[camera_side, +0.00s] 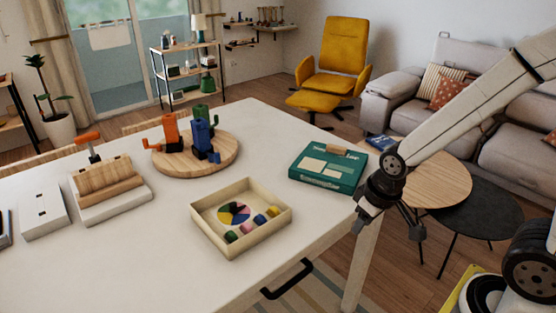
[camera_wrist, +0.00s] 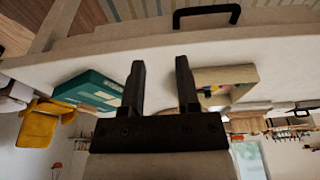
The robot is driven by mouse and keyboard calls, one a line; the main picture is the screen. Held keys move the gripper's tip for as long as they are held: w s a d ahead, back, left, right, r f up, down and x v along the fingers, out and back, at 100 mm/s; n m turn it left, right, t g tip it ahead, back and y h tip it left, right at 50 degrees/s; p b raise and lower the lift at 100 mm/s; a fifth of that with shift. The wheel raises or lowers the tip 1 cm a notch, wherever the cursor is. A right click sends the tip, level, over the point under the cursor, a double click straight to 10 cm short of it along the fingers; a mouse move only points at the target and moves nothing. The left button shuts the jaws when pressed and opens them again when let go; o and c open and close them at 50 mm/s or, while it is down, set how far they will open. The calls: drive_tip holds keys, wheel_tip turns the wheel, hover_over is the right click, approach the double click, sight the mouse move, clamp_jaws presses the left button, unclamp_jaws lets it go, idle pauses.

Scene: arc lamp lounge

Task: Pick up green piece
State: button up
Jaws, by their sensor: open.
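A small green piece (camera_side: 231,237) lies in the near corner of a shallow cream tray (camera_side: 270,239), in a row with pink, blue and yellow pieces. A multicoloured disc (camera_side: 234,212) lies in the tray behind them. The tray also shows in the wrist view (camera_wrist: 240,74), where I cannot make out the green piece. A larger green figure (camera_side: 202,114) stands on the round wooden board (camera_side: 170,165). My gripper (camera_side: 388,228) is open and empty, off the table's right edge and apart from the tray; its two fingers show in the wrist view (camera_wrist: 160,63).
Orange and blue figures (camera_side: 171,128) share the round board. A black handle (camera_side: 287,280) juts from the table's front. Clear tabletop lies left of the tray.

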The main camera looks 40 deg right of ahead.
drive_tip(key=g, duration=0.3)
hover_over(233, 234)
idle(0.4)
drive_tip(key=shift+f, duration=1.3)
drive_tip(key=shift+f, duration=2.55)
